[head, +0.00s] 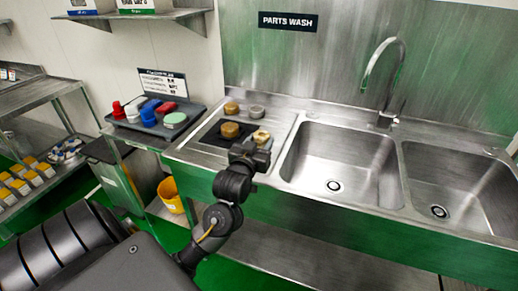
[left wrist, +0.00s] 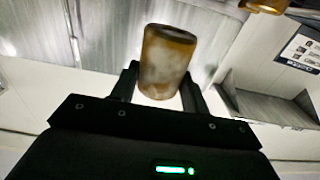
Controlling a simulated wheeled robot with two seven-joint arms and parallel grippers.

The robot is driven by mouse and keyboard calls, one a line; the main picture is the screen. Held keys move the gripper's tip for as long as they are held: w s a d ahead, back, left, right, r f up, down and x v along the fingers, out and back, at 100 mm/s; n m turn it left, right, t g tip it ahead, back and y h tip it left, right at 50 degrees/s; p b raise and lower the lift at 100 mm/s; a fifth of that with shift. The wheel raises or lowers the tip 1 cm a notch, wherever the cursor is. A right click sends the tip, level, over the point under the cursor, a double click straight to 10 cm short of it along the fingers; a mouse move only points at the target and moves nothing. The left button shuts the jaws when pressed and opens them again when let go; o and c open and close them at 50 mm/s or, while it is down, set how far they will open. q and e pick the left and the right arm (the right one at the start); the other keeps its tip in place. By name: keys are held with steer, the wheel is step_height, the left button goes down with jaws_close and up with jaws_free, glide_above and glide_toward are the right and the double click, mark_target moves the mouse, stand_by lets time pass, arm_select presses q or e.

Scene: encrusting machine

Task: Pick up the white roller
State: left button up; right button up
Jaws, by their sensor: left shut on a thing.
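The white roller (left wrist: 165,62) is a short cylinder, off-white with brown, rusty-looking stains. In the left wrist view it sits between the two black fingers of my left gripper (left wrist: 160,88), which is shut on it. In the head view my left gripper (head: 257,147) is over the front right of the dark mat on the sink's drainboard, and the pale top of the roller (head: 262,135) shows just beyond it. The gripper hides the roller's lower part, so I cannot tell whether it touches the mat. My right gripper is not in view.
A brown roller (head: 230,130), another brownish piece (head: 231,107) and a grey piece (head: 257,111) stand close by. Two sink basins (head: 340,160) with a tall faucet (head: 385,75) lie to the right. A tray with coloured parts (head: 150,113) is at left; a yellow bucket (head: 171,195) stands below.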

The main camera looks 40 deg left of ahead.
arm_select(q)
steer(key=s+d+r, duration=0.3)
steer(key=s+d, duration=0.2)
steer(key=s, duration=0.1)
steer(key=d+f+m+h, duration=0.2)
steer(key=d+h, duration=0.1)
steer(key=d, duration=0.4)
steer(key=d+f+m+t+h, duration=0.1)
steer(key=d+f+h, duration=0.1)
steer(key=d, duration=0.4)
steer(key=shift+d+f+m+h+p, duration=0.35)
steer(key=shift+m+h+p, duration=0.05)
steer(key=shift+p, duration=0.05)
